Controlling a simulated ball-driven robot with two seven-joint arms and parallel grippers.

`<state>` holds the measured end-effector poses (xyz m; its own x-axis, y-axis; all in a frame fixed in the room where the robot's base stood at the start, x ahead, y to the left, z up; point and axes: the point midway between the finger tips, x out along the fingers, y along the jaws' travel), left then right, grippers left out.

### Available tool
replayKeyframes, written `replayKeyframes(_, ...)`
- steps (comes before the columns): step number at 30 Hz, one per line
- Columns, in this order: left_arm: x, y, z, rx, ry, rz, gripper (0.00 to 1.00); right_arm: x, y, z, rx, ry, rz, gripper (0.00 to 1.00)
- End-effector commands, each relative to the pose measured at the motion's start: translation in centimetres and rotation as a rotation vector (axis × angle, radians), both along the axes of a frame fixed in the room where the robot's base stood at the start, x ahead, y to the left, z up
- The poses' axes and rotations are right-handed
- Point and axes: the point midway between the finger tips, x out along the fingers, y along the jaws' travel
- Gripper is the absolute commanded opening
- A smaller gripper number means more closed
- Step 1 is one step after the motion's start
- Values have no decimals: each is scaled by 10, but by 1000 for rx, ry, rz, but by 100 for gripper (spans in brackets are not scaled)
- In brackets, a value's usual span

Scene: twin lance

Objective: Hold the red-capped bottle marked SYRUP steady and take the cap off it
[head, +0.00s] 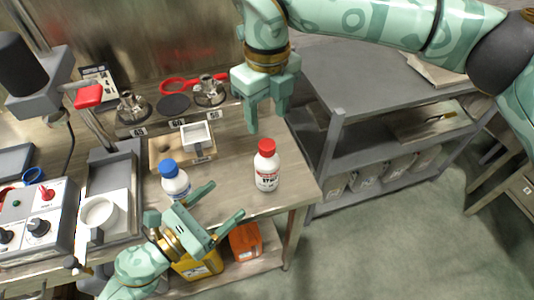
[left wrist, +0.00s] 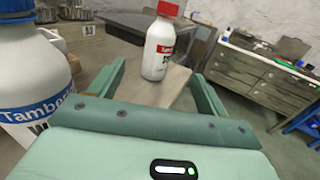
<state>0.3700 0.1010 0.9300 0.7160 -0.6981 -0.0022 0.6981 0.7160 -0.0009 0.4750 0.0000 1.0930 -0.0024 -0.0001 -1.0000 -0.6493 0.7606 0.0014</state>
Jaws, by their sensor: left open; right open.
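The white bottle with a red cap (head: 267,174) stands upright near the right end of the bench; its label is too small to read surely. Its red cap (head: 266,147) is on it. In the left wrist view the bottle (left wrist: 158,50) stands beyond my open fingers, roughly between their lines. My left gripper (head: 226,200) is open and empty, to the left and front of the bottle, apart from it. My right gripper (head: 268,116) is open and empty, fingers pointing down, behind and above the cap in the picture, seemingly not touching it.
A blue-capped white bottle (head: 174,183) stands close to the left of my left gripper, also large in the left wrist view (left wrist: 32,95). A white square dish (head: 197,138) sits behind. The bench ends just right of the red-capped bottle; a grey shelf cart (head: 375,100) stands beyond.

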Motion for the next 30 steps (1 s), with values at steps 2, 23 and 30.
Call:
replayKeyframes(2, 3, -3, 1, 1, -3, -2, 77, 0, 0, 0, 0, 0, 1, 52)
replayKeyframes(23, 104, -100, 0, -1, 0, 2, 77, 0, 0, 0, 0, 0, 0, 52)
replayKeyframes(30, 116, -113, 0, -1, 1, 2, 77, 0, 0, 0, 0, 0, 0, 52)
